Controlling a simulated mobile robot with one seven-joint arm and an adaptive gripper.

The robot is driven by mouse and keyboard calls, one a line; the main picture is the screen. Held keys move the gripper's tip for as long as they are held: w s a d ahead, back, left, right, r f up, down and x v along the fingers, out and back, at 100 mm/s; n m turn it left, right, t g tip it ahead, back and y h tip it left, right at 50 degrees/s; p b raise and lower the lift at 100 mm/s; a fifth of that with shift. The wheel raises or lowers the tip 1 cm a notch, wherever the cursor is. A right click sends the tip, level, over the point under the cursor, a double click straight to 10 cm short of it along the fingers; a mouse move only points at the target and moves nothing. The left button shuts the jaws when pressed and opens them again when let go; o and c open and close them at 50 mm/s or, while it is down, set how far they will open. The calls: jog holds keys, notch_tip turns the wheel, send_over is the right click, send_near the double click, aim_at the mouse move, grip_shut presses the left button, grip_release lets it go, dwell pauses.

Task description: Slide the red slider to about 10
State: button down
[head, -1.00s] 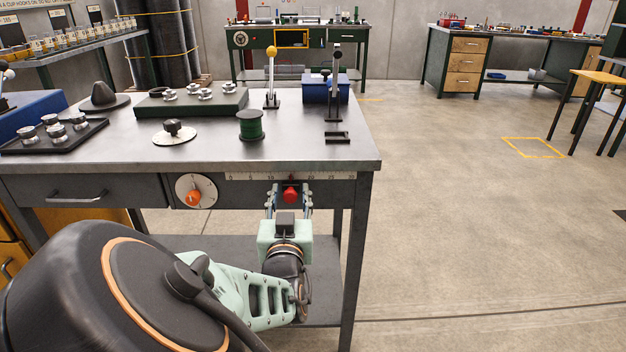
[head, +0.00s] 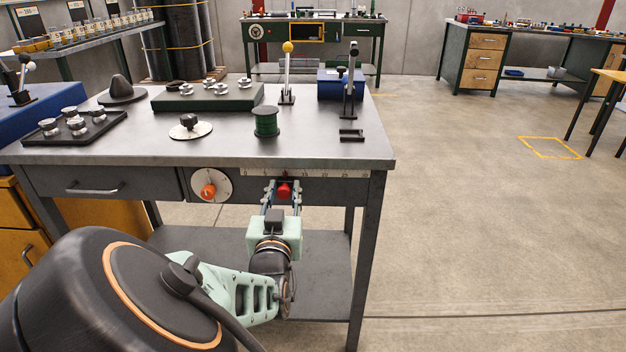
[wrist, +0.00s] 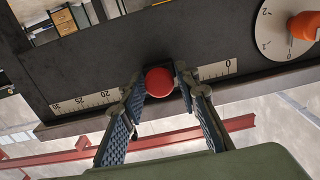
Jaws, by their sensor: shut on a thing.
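The red slider (head: 284,190) sits on the numbered scale (head: 335,174) along the front of the workbench. It covers the scale between the 5 and 15 marks, close to where 10 lies. My gripper (head: 283,191) is shut on the slider, one finger on each side. In the wrist view the red slider (wrist: 159,82) shows as a round knob between the two fingertips of my gripper (wrist: 158,83). The numbers 20, 25 and 30 show on one side there and 0 on the other; the middle marks are hidden by the fingers and knob.
An orange knob on a white dial (head: 211,187) is left of the scale. A drawer handle (head: 95,188) is farther left. On the benchtop stand a green spool (head: 266,122), a yellow-topped lever (head: 287,72) and a black lever (head: 350,82).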

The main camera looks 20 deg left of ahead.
jog(key=shift+a, duration=0.2)
jog(key=shift+d, duration=0.1)
jog(key=c, duration=1.7)
grip_release()
jog(key=v, duration=1.2)
jog(key=shift+s, duration=0.1)
